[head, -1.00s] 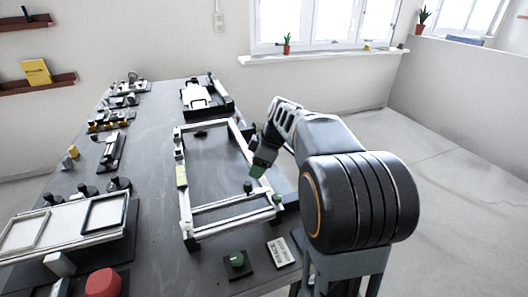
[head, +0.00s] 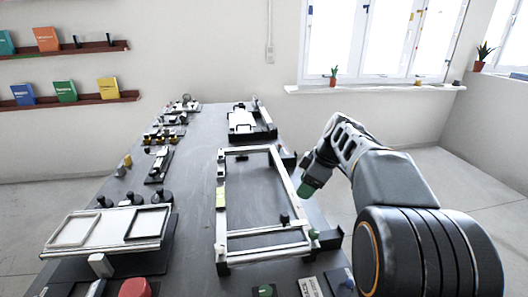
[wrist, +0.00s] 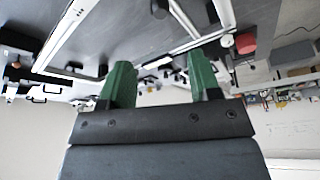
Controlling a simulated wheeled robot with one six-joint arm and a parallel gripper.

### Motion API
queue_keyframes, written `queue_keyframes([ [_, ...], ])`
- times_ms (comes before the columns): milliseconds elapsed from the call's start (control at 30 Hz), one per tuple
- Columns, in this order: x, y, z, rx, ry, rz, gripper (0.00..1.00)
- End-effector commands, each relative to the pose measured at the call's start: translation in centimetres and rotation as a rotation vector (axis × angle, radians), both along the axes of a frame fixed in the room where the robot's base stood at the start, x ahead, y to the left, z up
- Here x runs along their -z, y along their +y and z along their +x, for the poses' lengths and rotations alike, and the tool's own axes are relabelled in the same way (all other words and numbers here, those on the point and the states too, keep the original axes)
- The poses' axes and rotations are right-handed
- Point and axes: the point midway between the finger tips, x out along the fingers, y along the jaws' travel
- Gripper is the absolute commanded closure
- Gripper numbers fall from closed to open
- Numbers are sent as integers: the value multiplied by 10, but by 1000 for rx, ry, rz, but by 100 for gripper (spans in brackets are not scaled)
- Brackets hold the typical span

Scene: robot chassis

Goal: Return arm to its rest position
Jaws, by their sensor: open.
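My gripper (head: 306,190) shows in the head view at the right edge of the table, beside the metal frame. Its green fingertips point down and hold nothing visible. In the wrist view my gripper (wrist: 160,80) has its two green fingers well apart with an empty gap between them. My dark arm bends from the lower right of the head view. The rectangular metal frame (head: 222,232) lies on the table just left of the gripper, and the two look apart.
Open floor (head: 465,185) lies right of the table.

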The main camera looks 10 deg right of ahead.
Motion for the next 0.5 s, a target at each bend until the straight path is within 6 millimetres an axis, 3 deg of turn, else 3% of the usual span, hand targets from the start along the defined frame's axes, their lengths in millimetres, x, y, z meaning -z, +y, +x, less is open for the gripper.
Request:
queue_keyframes([
  [167, 0, -1, 2, 98, 23, 14, 43],
  [267, 12, -7, 2, 277, 76, 20, 43],
  [367, 34, -10, -11, 524, 159, 17, 43],
  [500, 48, 6, -45, 845, 220, -11, 43],
])
